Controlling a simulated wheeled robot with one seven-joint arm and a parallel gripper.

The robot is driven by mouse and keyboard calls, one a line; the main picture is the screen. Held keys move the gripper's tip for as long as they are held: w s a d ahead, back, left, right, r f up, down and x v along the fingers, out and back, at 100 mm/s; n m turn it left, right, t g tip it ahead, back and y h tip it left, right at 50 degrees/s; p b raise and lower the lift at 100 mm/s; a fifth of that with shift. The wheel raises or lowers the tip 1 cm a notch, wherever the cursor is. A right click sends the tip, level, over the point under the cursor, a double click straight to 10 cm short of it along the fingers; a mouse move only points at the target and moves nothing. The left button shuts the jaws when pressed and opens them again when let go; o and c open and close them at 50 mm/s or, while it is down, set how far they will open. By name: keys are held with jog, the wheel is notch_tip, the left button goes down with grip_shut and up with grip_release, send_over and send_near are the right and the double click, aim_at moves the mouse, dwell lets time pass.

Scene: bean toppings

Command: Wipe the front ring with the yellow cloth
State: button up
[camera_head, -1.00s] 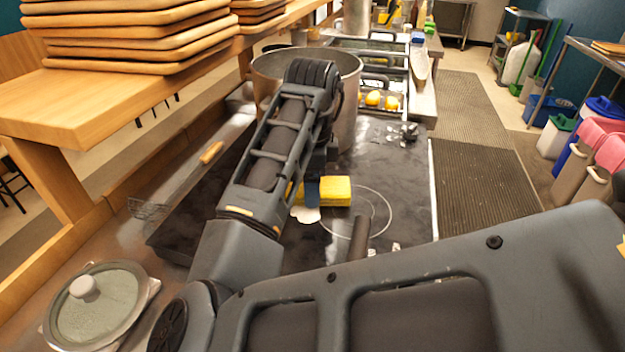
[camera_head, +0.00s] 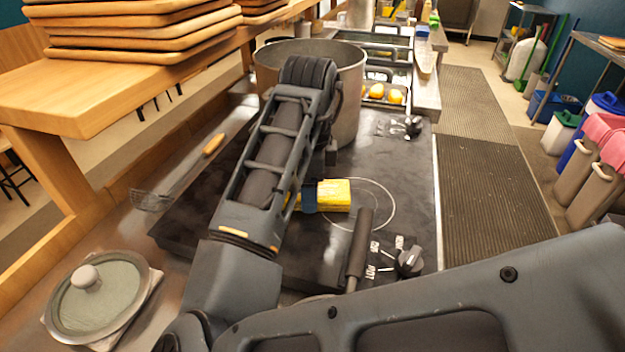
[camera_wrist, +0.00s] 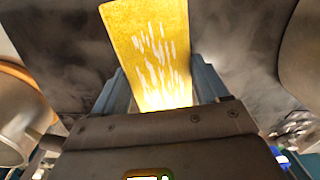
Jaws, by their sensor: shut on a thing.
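The yellow cloth (camera_head: 334,195) is a folded, block-like piece at the left part of the front ring (camera_head: 394,204), a thin pale circle on the black cooktop. My gripper (camera_head: 309,197) is shut on the cloth's left end, its blue fingers partly hidden by my arm. In the wrist view the cloth (camera_wrist: 150,45) sticks out from between the two fingers (camera_wrist: 160,90), with pale streaks on its face. I cannot tell whether the cloth touches the cooktop. My arm hides the area left of the ring.
A large metal pot (camera_head: 350,95) stands behind my gripper. A dark handle (camera_head: 358,245) rises in front of the ring, beside a control knob (camera_head: 408,262). A lidded pan (camera_head: 95,295) is at lower left, a skimmer (camera_head: 180,175) at left. Stacked trays (camera_head: 130,45) are on the wooden counter.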

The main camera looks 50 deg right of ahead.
jog(key=shift+s+a, duration=0.1)
jog(key=shift+a, duration=0.2)
jog(key=shift+w+d+p, duration=0.15)
jog(key=shift+w+d, duration=0.05)
jog(key=shift+d, duration=0.45)
jog(key=shift+w+d+p, duration=0.15)
jog(key=shift+w+d, duration=0.1)
jog(key=shift+d, duration=0.35)
jog(key=shift+w+d+p, duration=0.15)
jog(key=shift+w+d, duration=0.05)
jog(key=shift+d, duration=0.45)
jog(key=shift+s+a+b, duration=0.1)
jog(key=shift+s+a, duration=0.15)
jog(key=shift+a, duration=0.4)
jog(key=shift+s+a+b, duration=0.15)
jog(key=shift+s+a, duration=0.05)
jog(key=shift+a, duration=0.4)
jog(key=shift+s+a+b, duration=0.1)
jog(key=shift+s+a, duration=0.15)
jog(key=shift+a, duration=0.4)
jog(key=shift+w+d+p, duration=0.15)
jog(key=shift+w+d, duration=0.1)
jog(key=shift+d, duration=0.4)
jog(key=shift+w+d+p, duration=0.15)
jog(key=shift+w+d, duration=0.05)
jog(key=shift+d, duration=0.4)
jog(key=shift+w+d+p, duration=0.15)
jog(key=shift+w+d, duration=0.1)
jog(key=shift+d, duration=0.4)
